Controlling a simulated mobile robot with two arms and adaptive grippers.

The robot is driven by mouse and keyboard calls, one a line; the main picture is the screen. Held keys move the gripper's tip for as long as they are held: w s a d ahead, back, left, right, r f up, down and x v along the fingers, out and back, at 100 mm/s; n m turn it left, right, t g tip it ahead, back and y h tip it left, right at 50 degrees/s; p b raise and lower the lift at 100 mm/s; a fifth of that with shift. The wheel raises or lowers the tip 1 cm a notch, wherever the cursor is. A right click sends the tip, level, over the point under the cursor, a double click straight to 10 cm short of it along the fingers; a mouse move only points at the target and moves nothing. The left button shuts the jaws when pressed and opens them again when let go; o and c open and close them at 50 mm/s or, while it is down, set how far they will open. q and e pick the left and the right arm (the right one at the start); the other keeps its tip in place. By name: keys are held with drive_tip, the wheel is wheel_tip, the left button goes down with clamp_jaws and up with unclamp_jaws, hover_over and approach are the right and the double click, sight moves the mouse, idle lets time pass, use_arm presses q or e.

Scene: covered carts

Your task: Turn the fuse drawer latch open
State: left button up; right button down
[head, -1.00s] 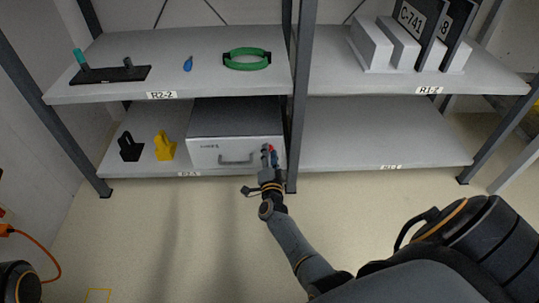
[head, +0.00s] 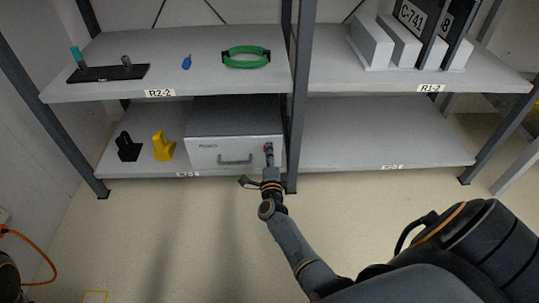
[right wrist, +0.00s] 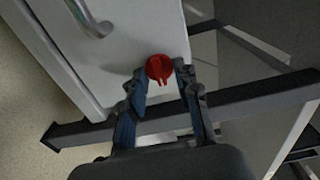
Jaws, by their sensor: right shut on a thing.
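The fuse drawer is a light grey box (head: 205,157) with a bar handle (head: 235,161) on its front, on the lower left shelf. Its latch is a round red knob with a ridge (right wrist: 159,70), near the right edge of the front. My right gripper (head: 268,154) is at this knob. In the right wrist view, the two fingertips of this gripper (right wrist: 161,78) are on either side of the knob and shut on it. The ridge points down toward the palm in that view. In the head view the fingers mostly hide the knob. My left gripper is not in view.
A dark upright post (head: 293,150) stands just right of the drawer. A black holder (head: 128,148) and a yellow holder (head: 163,147) stand left of it. The upper shelf (head: 210,65) is above. The lower right shelf (head: 380,135) is bare.

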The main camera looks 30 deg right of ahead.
idle(0.4)
drive_tip(key=c, duration=1)
unclamp_jaws()
drive_tip(key=v, duration=0.7)
drive_tip(key=shift+s+a, duration=0.15)
drive_tip(key=shift+s, duration=0.1)
